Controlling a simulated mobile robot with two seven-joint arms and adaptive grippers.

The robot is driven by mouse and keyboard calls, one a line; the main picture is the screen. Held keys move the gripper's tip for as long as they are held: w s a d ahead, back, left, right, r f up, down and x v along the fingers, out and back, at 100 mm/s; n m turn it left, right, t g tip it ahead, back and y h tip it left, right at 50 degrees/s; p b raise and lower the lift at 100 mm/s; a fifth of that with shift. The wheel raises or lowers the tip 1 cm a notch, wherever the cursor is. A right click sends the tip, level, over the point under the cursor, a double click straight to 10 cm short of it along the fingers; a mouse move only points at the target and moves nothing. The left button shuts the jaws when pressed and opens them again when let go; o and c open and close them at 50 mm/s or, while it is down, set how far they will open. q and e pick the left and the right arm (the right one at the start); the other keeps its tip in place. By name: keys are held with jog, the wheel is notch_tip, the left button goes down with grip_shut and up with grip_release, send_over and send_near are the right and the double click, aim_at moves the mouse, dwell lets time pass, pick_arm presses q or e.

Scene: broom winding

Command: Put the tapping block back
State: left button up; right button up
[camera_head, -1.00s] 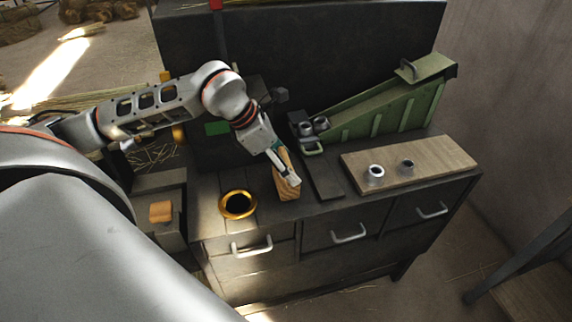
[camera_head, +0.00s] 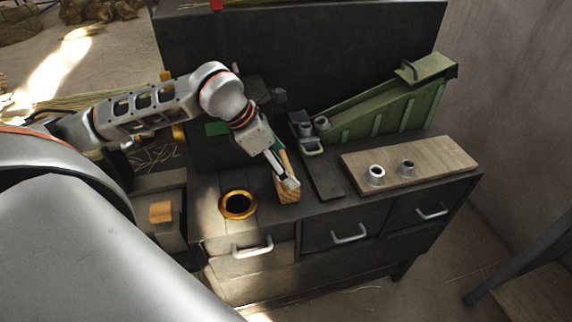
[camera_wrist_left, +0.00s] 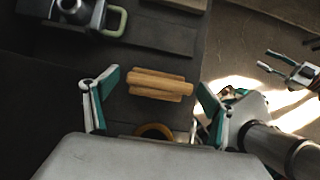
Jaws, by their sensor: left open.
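The tapping block, a pale wooden block (camera_head: 288,194), stands on the dark bench top just right of a gold-rimmed hole. My left gripper (camera_head: 282,176) is at the block from above, partly covering it. In the left wrist view the block (camera_wrist_left: 158,85) lies between the two spread fingers of my left gripper (camera_wrist_left: 153,95), with a gap visible on each side. That gripper is open. My right gripper (camera_wrist_left: 284,66) shows at the right edge of the left wrist view, its fingers apart and empty, away from the bench.
The gold ring (camera_head: 238,205) is left of the block. A dark flat plate (camera_head: 322,175) lies to its right, then a wooden board (camera_head: 430,165) with two metal rings. A green sloped fixture (camera_head: 385,108) stands behind. An orange block (camera_head: 161,212) sits at left.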

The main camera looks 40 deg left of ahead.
pick_arm(q)
jog(key=v, duration=1.1)
jog(key=shift+s+d, duration=0.15)
